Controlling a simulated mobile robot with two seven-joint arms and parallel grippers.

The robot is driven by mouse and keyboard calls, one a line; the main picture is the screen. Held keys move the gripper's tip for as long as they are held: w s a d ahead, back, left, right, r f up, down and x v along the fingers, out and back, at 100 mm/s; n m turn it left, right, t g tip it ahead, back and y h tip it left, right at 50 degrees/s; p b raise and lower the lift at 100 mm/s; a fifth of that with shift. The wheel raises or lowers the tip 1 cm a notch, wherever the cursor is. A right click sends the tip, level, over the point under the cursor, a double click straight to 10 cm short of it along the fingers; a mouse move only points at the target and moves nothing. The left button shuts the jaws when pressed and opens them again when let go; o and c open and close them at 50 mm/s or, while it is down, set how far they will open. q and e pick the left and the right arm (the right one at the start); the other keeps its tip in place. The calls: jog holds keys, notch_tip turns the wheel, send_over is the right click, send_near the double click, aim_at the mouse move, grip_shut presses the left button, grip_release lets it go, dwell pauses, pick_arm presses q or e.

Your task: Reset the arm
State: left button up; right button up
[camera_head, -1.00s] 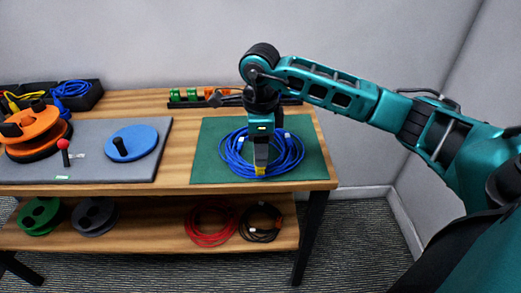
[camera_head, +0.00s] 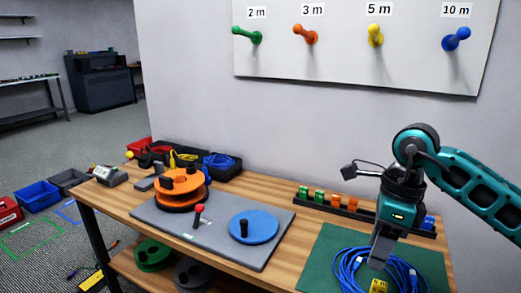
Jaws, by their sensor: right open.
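My right arm (camera_head: 480,190) comes in from the right edge. My right gripper (camera_head: 381,262) points down over a coil of blue cable (camera_head: 348,262) and is open. The coil lies on a green mat (camera_head: 318,262) at the table's front right, with a yellow tag (camera_head: 379,286) at its near side. The fingers hide part of the coil, and whether they touch it I cannot tell. The bottom edge cuts off the mat's near part. My left gripper is not in view.
A rack of coloured connectors (camera_head: 345,205) stands behind the mat. A grey mat (camera_head: 170,222) holds an orange reel (camera_head: 180,183) and a blue disc (camera_head: 253,227). Black bins (camera_head: 222,168) stand behind them. A wall board (camera_head: 340,62) carries coloured pegs marked by length.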

jog(key=s+a+f+g+y+p, duration=0.15)
jog(key=a+y, duration=0.25)
jog(key=a, duration=0.4)
jog(key=s+a+f+g+y, duration=0.1)
jog(key=s+a+y, duration=0.2)
jog(key=a+y, duration=0.35)
jog(key=a+r+m+t+y+p, duration=0.1)
jog(key=a+r+m+t+y, duration=0.7)
jog(key=m, duration=0.5)
jog(key=w+d+f+m+t+h+p, duration=0.1)
jog(key=d+f+m+t+h, duration=0.45)
jog(key=m, duration=0.65)
jog(key=w+d+f+m+t+h+p, duration=0.1)
jog(key=w+d+f+m+t+h, duration=0.1)
jog(key=d+f+m+t+h, duration=0.65)
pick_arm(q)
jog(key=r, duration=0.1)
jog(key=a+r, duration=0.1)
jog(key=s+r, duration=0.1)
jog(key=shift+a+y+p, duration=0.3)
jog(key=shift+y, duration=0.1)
pick_arm(e)
jog(key=s+d+f+m+g+h, duration=0.1)
jog(key=s+f+m+g+h, duration=0.3)
jog(key=s+f+m+g, duration=0.4)
jog(key=s+f+m, duration=0.4)
jog(key=f, duration=0.2)
jog(key=shift+d, duration=0.15)
